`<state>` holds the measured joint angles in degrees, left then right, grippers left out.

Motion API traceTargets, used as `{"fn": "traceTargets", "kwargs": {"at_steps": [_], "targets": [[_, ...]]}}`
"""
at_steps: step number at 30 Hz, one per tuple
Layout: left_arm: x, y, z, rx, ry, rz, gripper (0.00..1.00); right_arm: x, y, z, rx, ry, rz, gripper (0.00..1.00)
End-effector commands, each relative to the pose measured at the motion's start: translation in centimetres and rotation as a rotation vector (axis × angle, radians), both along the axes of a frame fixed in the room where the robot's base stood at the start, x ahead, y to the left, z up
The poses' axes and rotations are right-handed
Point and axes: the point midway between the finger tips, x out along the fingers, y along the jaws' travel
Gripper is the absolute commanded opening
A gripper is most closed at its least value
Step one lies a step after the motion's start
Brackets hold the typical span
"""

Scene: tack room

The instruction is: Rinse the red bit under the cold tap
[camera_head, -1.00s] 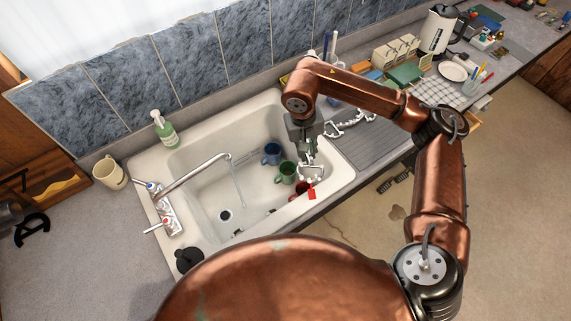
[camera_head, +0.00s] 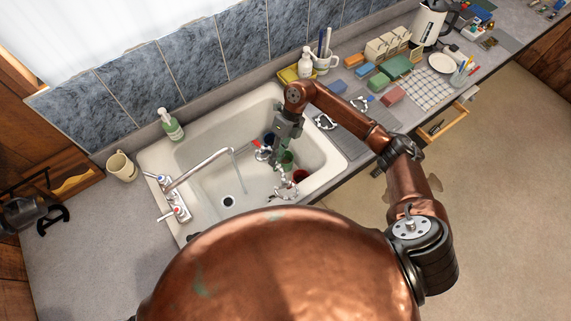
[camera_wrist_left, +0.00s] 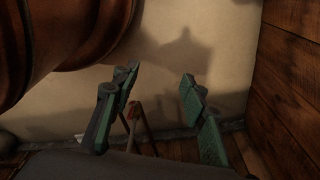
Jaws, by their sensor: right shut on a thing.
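My right gripper (camera_head: 278,165) is shut on the red bit, a metal bit with a red tag (camera_head: 257,143). One ring (camera_head: 262,153) is at the tagged end and the other ring (camera_head: 284,193) is nearer the front. The bit is over the sink basin, right of and apart from the tap's thin water stream (camera_head: 240,172). The curved spout (camera_head: 205,162) reaches over the basin from taps marked blue (camera_head: 163,180) and red (camera_head: 177,210). My left gripper (camera_wrist_left: 158,78) is open and empty in the left wrist view.
Blue (camera_head: 270,138), green (camera_head: 287,159) and red (camera_head: 300,176) mugs stand in the sink at right, close to my right gripper. Other bits (camera_head: 325,122) lie on the grey drainboard (camera_head: 348,140). A soap bottle (camera_head: 171,126) and cream mug (camera_head: 122,166) stand beside the sink.

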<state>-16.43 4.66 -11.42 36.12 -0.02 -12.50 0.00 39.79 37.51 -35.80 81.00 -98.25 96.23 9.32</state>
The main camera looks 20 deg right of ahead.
Motion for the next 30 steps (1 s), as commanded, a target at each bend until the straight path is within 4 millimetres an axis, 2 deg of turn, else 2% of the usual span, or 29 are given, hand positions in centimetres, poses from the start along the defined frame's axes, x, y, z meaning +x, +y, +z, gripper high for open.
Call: {"fn": "traceTargets", "kwargs": {"at_steps": [1,5,12,15,23,30], "targets": [[-0.3,-0.1,1.1,-0.001,0.004,0.001,0.40,-0.5,0.1,-0.2,0.022,0.019,-0.146,0.00],[-1.2,-0.2,1.3,-0.002,0.015,0.004,0.40,-0.5,0.4,-2.4,0.081,0.044,-0.498,0.00],[-3.2,-0.1,-1.4,0.000,0.041,0.008,0.40,-0.2,-1.1,-8.0,0.212,0.048,-1.001,0.00],[-3.2,-0.1,-2.2,0.000,0.041,0.008,0.40,-0.1,-2.1,-9.2,0.260,0.032,-1.156,0.00],[-1.9,-0.2,-2.7,-0.002,0.025,0.004,0.40,0.0,-3.2,-9.8,0.311,0.011,-1.313,0.00],[-1.6,-0.2,-3.0,-0.002,0.020,0.003,0.40,0.9,-1.9,-9.8,0.314,0.010,-1.317,0.00]]}}
